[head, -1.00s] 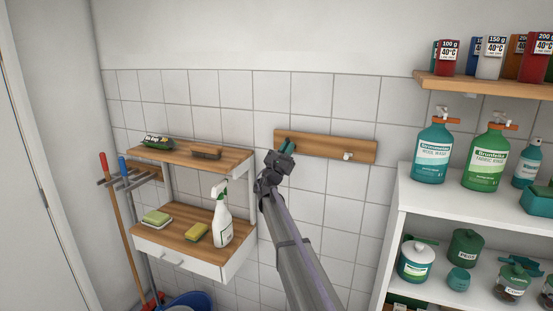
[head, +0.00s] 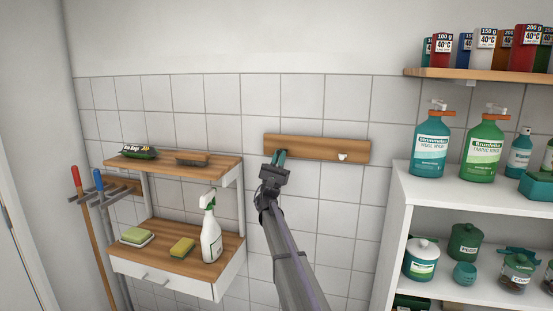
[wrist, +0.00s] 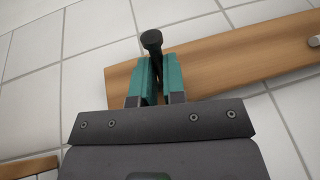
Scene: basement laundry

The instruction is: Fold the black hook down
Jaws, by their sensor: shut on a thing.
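The black hook (wrist: 152,40) shows in the wrist view, its rounded end sticking out beyond my fingertips against the wooden wall board. My gripper (wrist: 158,80) has its two teal fingers shut on the hook's stem, one on each side. In the head view my gripper (head: 278,157) is at the left end of the wooden board (head: 320,147), and the hook is hidden there behind the fingers. The hook's mount on the board is mostly hidden by the fingers in the wrist view.
A white hook (head: 342,157) is at the board's right end. To the left, a wooden shelf unit (head: 222,168) holds a brush, sponges and a spray bottle (head: 211,230). A white cabinet (head: 398,190) with bottles stands on the right. The tiled wall below the board is clear.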

